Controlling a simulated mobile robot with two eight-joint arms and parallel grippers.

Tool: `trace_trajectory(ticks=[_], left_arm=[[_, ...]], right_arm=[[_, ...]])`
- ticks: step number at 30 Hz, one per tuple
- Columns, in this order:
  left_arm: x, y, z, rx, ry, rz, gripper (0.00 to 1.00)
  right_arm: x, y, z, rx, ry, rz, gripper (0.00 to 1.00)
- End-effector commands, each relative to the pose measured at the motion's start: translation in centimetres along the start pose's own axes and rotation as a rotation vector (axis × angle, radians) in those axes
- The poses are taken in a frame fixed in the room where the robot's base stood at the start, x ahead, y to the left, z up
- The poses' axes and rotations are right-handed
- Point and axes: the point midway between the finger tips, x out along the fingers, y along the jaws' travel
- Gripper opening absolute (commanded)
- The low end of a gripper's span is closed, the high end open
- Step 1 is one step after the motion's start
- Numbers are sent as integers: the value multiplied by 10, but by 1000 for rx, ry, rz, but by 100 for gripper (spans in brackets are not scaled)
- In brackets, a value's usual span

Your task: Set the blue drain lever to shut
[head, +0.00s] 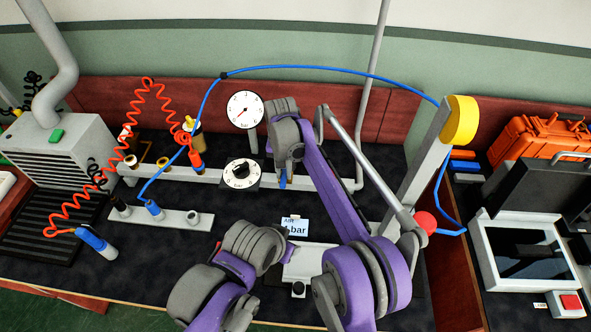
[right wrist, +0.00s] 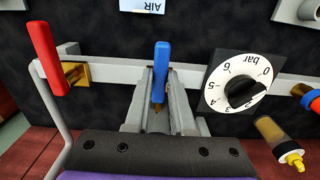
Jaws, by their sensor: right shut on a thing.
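The blue drain lever (head: 282,182) shows in the head view just below my right gripper (head: 283,160), at the white pipe. In the right wrist view the lever (right wrist: 161,70) stands between the fingers of my right gripper (right wrist: 158,105), which is shut on it. The lever points across the pipe, toward the bench's front, not along it. Its pivot is mostly hidden by the fingers. I see no left gripper in the head view; only grey and purple arm links show at the bottom.
A red lever (right wrist: 47,58) on a brass valve and a round bar dial (right wrist: 240,82) flank the blue lever. A pressure gauge (head: 245,109) stands behind. An AIR card (head: 295,226) lies in front. A blue hose arches over the bench to a grey post (head: 420,165).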

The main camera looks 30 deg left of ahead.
Motion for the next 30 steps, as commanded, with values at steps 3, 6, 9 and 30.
trace_trajectory(ticks=[3, 6, 9, 30], left_arm=[[0, 0, 0, 0, 0, 0, 52], [0, 0, 0, 0, 0, 0, 52], [0, 0, 0, 0, 0, 0, 52], [-1, 0, -1, 0, 1, 0, 52]], right_arm=[[0, -3, 0, 2, 1, 0, 0], [0, -3, 0, 3, 1, 0, 0], [0, -3, 0, 3, 1, 0, 0], [-7, -3, 0, 1, 1, 0, 52]])
